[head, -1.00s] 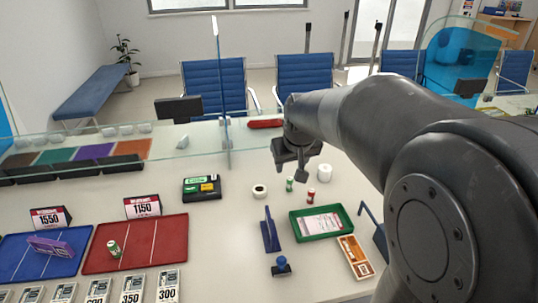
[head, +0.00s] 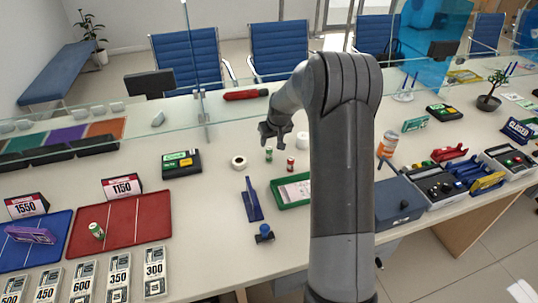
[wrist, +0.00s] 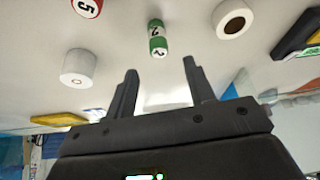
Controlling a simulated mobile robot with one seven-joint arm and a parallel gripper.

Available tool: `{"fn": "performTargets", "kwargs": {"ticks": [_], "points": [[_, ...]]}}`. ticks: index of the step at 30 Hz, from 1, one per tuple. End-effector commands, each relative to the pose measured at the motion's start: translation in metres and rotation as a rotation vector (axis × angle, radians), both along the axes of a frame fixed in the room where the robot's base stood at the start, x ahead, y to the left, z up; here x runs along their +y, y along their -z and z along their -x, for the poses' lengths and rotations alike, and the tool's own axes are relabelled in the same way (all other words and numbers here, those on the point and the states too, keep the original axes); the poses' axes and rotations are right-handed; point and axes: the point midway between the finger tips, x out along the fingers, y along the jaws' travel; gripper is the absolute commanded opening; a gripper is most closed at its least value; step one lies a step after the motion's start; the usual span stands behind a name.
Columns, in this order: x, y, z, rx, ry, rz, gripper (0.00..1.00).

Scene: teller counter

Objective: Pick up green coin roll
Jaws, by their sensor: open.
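A small green and white coin roll (head: 268,154) stands on the counter. In the wrist view the green coin roll (wrist: 157,38) shows beyond my fingertips, roughly in line with the gap between them. My gripper (head: 270,136) is just above it in the head view. The wrist view shows my gripper (wrist: 160,68) with fingers spread and nothing between them. A second green and white roll (head: 96,230) lies on the red tray (head: 150,215) at the left.
Close by are a red roll (head: 290,164), a white cylinder (head: 302,139) and a tape roll (head: 238,162). A glass screen (head: 195,70) rises behind. My arm hides part of the counter.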

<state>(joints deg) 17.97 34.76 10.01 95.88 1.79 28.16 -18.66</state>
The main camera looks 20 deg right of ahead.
Motion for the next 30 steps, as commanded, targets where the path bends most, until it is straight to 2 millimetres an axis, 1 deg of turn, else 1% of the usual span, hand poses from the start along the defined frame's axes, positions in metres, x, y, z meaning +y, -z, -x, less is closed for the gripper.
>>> {"fn": "performTargets", "kwargs": {"ticks": [1, 3, 6, 14, 18, 21, 24, 30], "points": [[0.001, 0.009, -0.003, 0.003, -0.001, 0.000, 0.49], [0.002, 0.019, -0.007, 0.003, -0.001, 0.000, 0.49], [0.002, 0.031, -0.012, 0.003, 0.000, -0.001, 0.49], [0.002, 0.049, -0.018, 0.002, 0.001, 0.000, 0.49], [0.002, 0.070, -0.025, 0.004, 0.001, -0.001, 0.49], [0.003, 0.081, -0.030, 0.002, 0.000, -0.001, 0.49], [0.003, 0.087, -0.033, 0.002, 0.000, -0.001, 0.49], [0.003, 0.089, -0.034, 0.001, 0.000, 0.000, 0.49]]}}
